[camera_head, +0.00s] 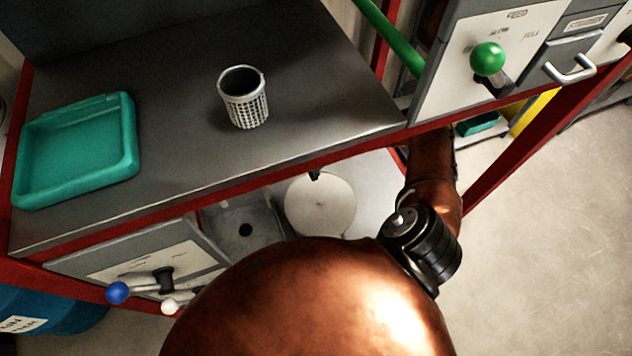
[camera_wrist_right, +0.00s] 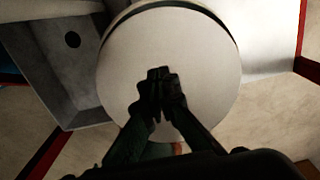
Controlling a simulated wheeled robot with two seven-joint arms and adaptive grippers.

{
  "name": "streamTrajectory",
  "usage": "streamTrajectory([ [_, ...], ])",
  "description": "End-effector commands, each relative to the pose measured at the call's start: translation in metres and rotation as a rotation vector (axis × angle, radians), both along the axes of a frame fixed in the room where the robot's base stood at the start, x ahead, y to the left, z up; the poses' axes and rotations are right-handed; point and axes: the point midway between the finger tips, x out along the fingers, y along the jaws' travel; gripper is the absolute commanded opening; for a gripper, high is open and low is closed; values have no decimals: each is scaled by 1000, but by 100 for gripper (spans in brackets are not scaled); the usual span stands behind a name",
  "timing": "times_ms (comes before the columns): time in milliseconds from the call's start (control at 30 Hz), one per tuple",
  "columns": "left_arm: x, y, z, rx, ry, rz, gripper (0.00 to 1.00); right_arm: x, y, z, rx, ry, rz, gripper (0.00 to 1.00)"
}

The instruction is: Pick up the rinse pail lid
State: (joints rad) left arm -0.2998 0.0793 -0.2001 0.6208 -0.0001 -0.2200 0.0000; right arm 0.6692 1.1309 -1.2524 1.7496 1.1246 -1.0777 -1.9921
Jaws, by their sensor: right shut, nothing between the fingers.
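The rinse pail lid is most likely the round off-white disc (camera_head: 320,205) low under the front edge of the bench. It fills the middle of the right wrist view (camera_wrist_right: 205,65), with a dark band along its far edge. My right gripper (camera_wrist_right: 161,76) is shut and empty, its fingertips in front of the lid's middle and hiding part of it. In the head view only a small dark tip of the right gripper (camera_head: 314,175) shows at the lid's far edge. I cannot tell whether it touches the lid. My left gripper is not in view.
A grey basin with a dark drain hole (camera_head: 245,230) lies left of the lid. Above is the grey bench top (camera_head: 180,110) with a red frame, a teal tray (camera_head: 132,150) and a perforated basket (camera_head: 245,105). Blue and white knobbed levers stick out at lower left.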

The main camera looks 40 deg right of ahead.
Motion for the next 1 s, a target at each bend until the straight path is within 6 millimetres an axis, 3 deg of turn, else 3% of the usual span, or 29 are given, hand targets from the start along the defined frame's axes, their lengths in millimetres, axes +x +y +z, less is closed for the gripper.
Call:
streamTrajectory([
  [433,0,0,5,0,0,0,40,-1,1,-89,0,3,-4,0],
  [700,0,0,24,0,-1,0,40,-34,11,-84,1,2,-3,0],
  [1000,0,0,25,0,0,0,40,-39,13,-86,-1,1,-3,0],
])
